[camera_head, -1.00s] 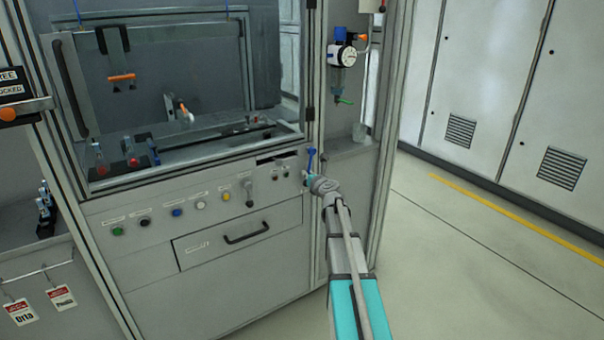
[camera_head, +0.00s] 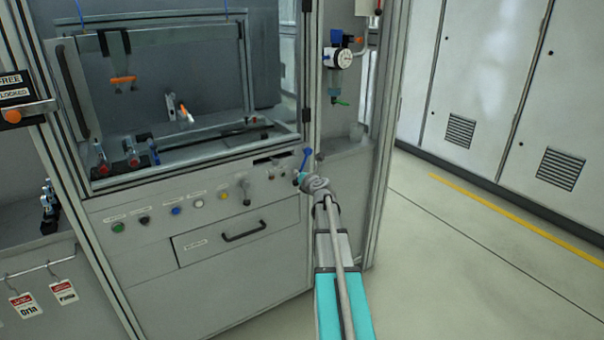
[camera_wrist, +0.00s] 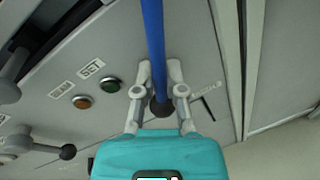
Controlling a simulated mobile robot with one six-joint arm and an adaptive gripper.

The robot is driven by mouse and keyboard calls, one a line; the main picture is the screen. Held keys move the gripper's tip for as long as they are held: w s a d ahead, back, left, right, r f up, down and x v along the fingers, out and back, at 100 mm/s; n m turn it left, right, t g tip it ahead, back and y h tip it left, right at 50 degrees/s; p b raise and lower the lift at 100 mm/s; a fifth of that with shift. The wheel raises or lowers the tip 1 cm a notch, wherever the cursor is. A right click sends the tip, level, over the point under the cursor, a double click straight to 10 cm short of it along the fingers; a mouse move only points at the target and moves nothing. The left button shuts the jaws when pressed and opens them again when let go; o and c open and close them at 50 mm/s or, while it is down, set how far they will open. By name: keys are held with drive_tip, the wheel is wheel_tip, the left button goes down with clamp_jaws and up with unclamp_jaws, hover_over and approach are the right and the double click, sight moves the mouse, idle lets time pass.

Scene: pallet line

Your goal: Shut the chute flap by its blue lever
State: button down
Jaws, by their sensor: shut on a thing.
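The blue lever (camera_head: 307,156) is on the right end of the machine's front panel in the head view, tilted with its upper end to the right. In the wrist view the lever (camera_wrist: 154,40) is a long blue rod running up from a dark round knob (camera_wrist: 160,107). My gripper (camera_wrist: 159,72) has its two fingers on either side of the rod and is shut on it, close to the knob. In the head view my gripper (camera_head: 303,177) partly hides the lever's lower part. I cannot clearly make out the chute flap.
A dark slot (camera_head: 275,157) is in the panel left of the lever. Panel buttons and a grey-handled knob (camera_head: 246,190) lie farther left, above a drawer (camera_head: 240,236). A gauge unit (camera_head: 342,60) hangs above right. The floor (camera_head: 450,260) at right is clear.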

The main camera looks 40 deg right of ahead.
drive_tip(key=shift+s+a, duration=0.1)
drive_tip(key=shift+a, duration=0.15)
drive_tip(key=c, duration=0.7)
unclamp_jaws()
drive_tip(key=shift+d, duration=0.1)
drive_tip(key=shift+s+d, duration=0.1)
